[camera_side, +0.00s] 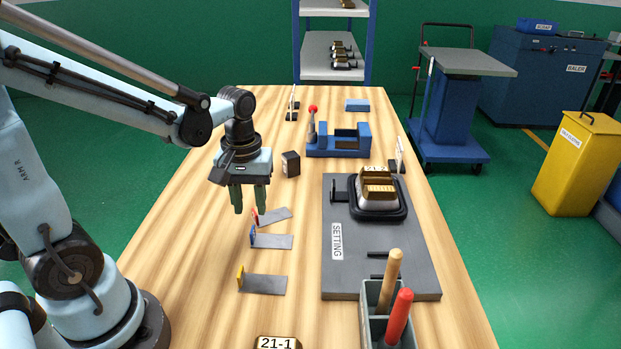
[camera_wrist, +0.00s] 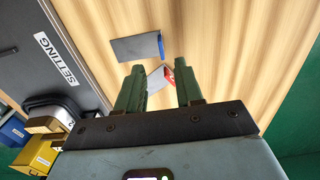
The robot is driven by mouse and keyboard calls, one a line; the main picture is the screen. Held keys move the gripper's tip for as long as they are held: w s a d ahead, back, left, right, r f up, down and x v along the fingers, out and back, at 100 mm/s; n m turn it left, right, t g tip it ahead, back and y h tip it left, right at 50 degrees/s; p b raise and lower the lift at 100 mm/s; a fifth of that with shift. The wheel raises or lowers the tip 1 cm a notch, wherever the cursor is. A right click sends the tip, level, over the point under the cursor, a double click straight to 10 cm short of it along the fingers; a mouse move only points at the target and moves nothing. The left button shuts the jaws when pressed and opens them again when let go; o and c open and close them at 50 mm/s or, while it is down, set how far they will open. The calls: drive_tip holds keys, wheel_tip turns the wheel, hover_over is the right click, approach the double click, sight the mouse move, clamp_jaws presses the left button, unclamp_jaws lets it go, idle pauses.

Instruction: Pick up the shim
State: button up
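Three flat grey shims lie on the wooden table, each with a coloured upright tab at its left end in the side view: red (camera_side: 275,215), blue (camera_side: 273,241) and yellow (camera_side: 265,284). My gripper (camera_side: 248,207) is above the table just behind and left of the red-tabbed shim, fingers down, apart and empty. In the wrist view the red-tabbed shim (camera_wrist: 157,75) shows beyond and between the open fingertips (camera_wrist: 160,78), partly hidden by a finger. The blue-tabbed shim (camera_wrist: 135,49) lies farther out. The yellow-tabbed shim is not seen there.
A tool holder (camera_side: 372,322) with two upright handles stands in front. A small dark block (camera_side: 291,164) and a blue vise-like fixture (camera_side: 338,148) are behind. The table's left side is clear.

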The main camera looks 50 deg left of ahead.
sight(252, 230)
drive_tip(key=shift+s+f, duration=0.15)
drive_tip(key=shift+f, duration=3.3)
clamp_jaws()
